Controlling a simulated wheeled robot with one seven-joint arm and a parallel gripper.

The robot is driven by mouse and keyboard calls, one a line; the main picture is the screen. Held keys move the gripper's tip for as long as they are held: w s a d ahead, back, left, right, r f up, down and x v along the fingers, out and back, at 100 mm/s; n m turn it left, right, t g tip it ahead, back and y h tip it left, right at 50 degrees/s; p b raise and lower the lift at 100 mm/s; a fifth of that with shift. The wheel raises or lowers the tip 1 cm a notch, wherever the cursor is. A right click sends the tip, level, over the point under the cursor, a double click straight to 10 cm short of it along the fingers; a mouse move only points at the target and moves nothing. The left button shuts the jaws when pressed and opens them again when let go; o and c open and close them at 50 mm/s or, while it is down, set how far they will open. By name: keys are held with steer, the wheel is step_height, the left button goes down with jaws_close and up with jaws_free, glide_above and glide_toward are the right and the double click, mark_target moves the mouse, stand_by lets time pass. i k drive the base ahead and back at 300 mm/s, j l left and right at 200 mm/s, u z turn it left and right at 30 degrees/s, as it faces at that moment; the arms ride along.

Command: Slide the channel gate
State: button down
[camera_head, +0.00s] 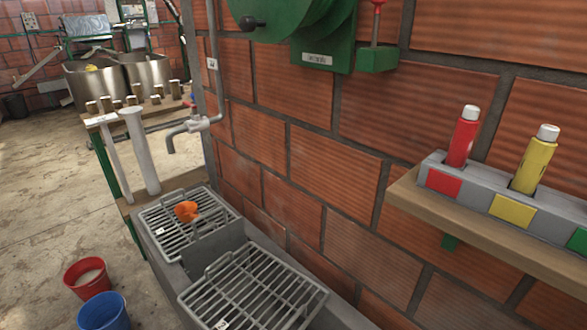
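A grey trough (166,265) runs along the foot of the brick wall. It has a barred metal grate (172,232) with a handle at its far end and a second, larger barred grate (250,290) with a handle nearer me. A plain grey section (212,252) lies between the two grates. I cannot tell which part is the channel gate. A small orange object (187,211) rests on the far grate. Each grate carries a small white tag. My gripper is not in view.
A pipe with a spout (182,131) projects from the wall above the far grate. Red (84,277) and blue (102,312) buckets stand left of the trough. A wall shelf (480,235) holds red (463,138) and yellow (535,162) bottles. Open floor lies left.

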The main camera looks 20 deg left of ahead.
mark_target(198, 255)
steer(key=k+j, duration=0.1)
steer(key=j, duration=0.25)
steer(key=j+u, duration=0.1)
steer(key=j, duration=0.4)
steer(key=i+j+u, duration=0.1)
steer(key=j, duration=0.4)
steer(key=i+j+u, duration=0.1)
steer(key=j, duration=0.35)
steer(key=i+j+u, duration=0.15)
steer(key=j, duration=0.35)
steer(key=j+u, duration=0.1)
steer(key=j, duration=0.35)
steer(key=i+j+u, duration=0.1)
steer(key=i+j, duration=0.15)
steer(key=i, duration=0.15)
steer(key=i+j+u, duration=0.1)
steer(key=i, duration=0.3)
steer(key=i+j+u, duration=0.1)
steer(key=i+j, duration=0.2)
steer(key=i, duration=0.15)
